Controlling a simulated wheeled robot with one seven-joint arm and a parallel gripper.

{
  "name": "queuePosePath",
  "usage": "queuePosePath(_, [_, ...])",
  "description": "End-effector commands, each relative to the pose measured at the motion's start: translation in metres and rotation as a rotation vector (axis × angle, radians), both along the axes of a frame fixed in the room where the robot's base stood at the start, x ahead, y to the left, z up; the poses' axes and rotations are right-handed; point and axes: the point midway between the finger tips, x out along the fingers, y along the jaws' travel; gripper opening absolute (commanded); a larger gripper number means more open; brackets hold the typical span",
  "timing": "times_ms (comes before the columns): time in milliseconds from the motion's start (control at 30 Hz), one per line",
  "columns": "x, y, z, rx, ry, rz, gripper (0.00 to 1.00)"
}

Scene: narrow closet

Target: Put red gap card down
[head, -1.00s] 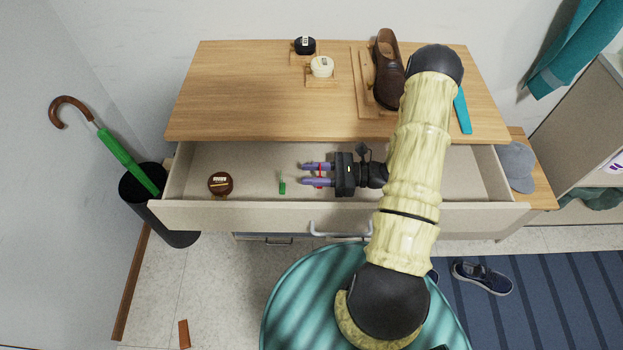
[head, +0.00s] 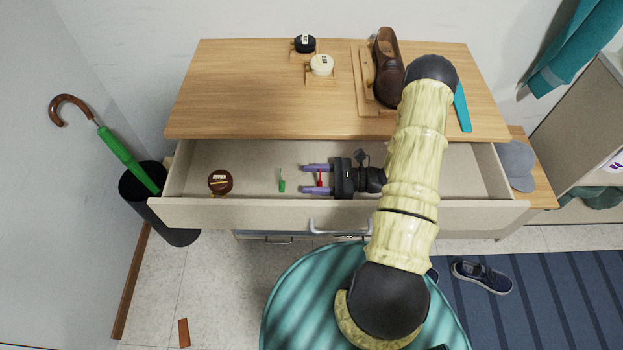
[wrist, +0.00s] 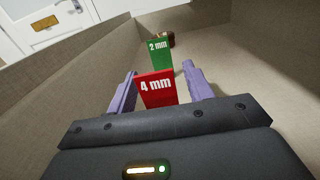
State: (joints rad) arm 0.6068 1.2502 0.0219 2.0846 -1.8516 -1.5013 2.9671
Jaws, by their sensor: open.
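The red gap card (wrist: 157,90), marked "4 mm", stands upright in the open drawer. It also shows as a thin red strip in the head view (head: 320,178). My gripper (head: 318,179) is low inside the drawer, its purple fingers pointing left. In the wrist view my gripper (wrist: 158,88) is open, with one finger on each side of the red card and gaps beside it. A green card (wrist: 155,53), marked "2 mm", stands beyond the red one, left of my fingertips in the head view (head: 282,182). The card bottoms are not clearly seen.
The open drawer (head: 420,214) has low walls around my gripper. The dresser top (head: 240,100) behind holds black and white jars, a brown shoe (head: 387,70) and a teal strip (head: 462,108).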

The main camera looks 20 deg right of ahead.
Motion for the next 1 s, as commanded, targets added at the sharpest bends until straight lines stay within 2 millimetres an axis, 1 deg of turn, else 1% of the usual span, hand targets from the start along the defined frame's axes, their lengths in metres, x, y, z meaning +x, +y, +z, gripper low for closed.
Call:
queuePosePath(167, [0.0, -0.001, 0.006, 0.0, -0.001, -0.002, 0.51])
queuePosePath(233, [-0.002, -0.007, 0.004, -0.001, -0.001, -0.004, 0.51])
queuePosePath(367, [-0.008, -0.027, 0.004, -0.003, 0.0, -0.006, 0.51])
queuePosePath(733, [-0.03, -0.095, 0.004, -0.002, 0.001, -0.005, 0.51])
queuePosePath(900, [-0.036, -0.113, 0.004, -0.001, 0.0, -0.002, 0.51])
queuePosePath(1000, [-0.037, -0.116, 0.005, 0.0, 0.001, -0.003, 0.51])
